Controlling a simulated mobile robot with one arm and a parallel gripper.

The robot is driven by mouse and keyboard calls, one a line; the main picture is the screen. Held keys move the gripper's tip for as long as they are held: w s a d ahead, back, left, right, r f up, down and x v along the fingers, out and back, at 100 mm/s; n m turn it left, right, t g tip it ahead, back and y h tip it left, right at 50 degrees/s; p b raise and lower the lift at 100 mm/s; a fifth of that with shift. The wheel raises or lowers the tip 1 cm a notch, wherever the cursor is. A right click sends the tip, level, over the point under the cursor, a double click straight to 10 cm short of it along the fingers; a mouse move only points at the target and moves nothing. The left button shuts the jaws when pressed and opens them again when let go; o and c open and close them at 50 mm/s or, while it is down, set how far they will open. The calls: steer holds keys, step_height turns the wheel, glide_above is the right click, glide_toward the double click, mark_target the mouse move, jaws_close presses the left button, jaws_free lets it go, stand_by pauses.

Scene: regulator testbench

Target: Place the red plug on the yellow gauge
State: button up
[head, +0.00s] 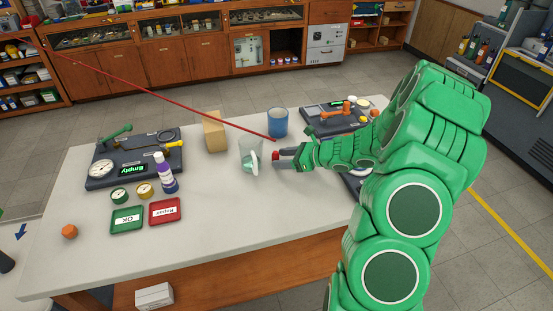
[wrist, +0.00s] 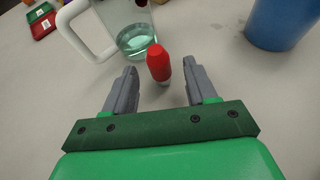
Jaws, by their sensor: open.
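The red plug (wrist: 158,62) stands between and just ahead of the fingertips of my gripper (wrist: 159,68) in the wrist view. Its lower end is pale and narrower. My gripper is open, with a gap on both sides of the plug. In the head view the red plug (head: 276,155) shows small at the tip of my gripper (head: 284,157), over the right half of the table. The yellow gauge (head: 145,190) lies on the left half of the table, between a green gauge (head: 119,195) and a purple bottle (head: 167,176).
A glass jug (wrist: 136,36) with a white handle stands close ahead, with a blue cup (wrist: 280,22) to its right. A wooden block (head: 214,132), green tray (head: 126,219), red tray (head: 165,211) and dark testbench board (head: 110,179) are left.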

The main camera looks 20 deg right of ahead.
steer(key=v, duration=0.8)
steer(key=shift+s+d+r, duration=0.15)
steer(key=shift+r, duration=0.05)
steer(key=s+a+r+n+g+h, duration=0.1)
steer(key=s+a+r+n+g, duration=0.35)
steer(key=s+a+n, duration=0.45)
steer(key=s+a+r+n+g, duration=0.45)
steer(key=s+a+r, duration=0.2)
steer(key=a, duration=0.35)
steer(key=s+d+r+n+h, duration=0.1)
steer(key=s+n+h, duration=0.3)
steer(key=s, duration=0.7)
steer(key=s+d+r+n+g+h, duration=0.1)
steer(key=s+n+h, duration=0.4)
steer(key=s, duration=0.6)
step_height(320, 180, up, 2)
steer(key=shift+d+r+n, duration=0.2)
steer(key=shift+d+n, duration=0.6)
steer(key=shift+n, duration=0.45)
steer(key=shift+s+d+r+n+h, duration=0.2)
steer(key=shift+s+d+n+h, duration=0.1)
steer(key=shift+s+d+h, duration=0.15)
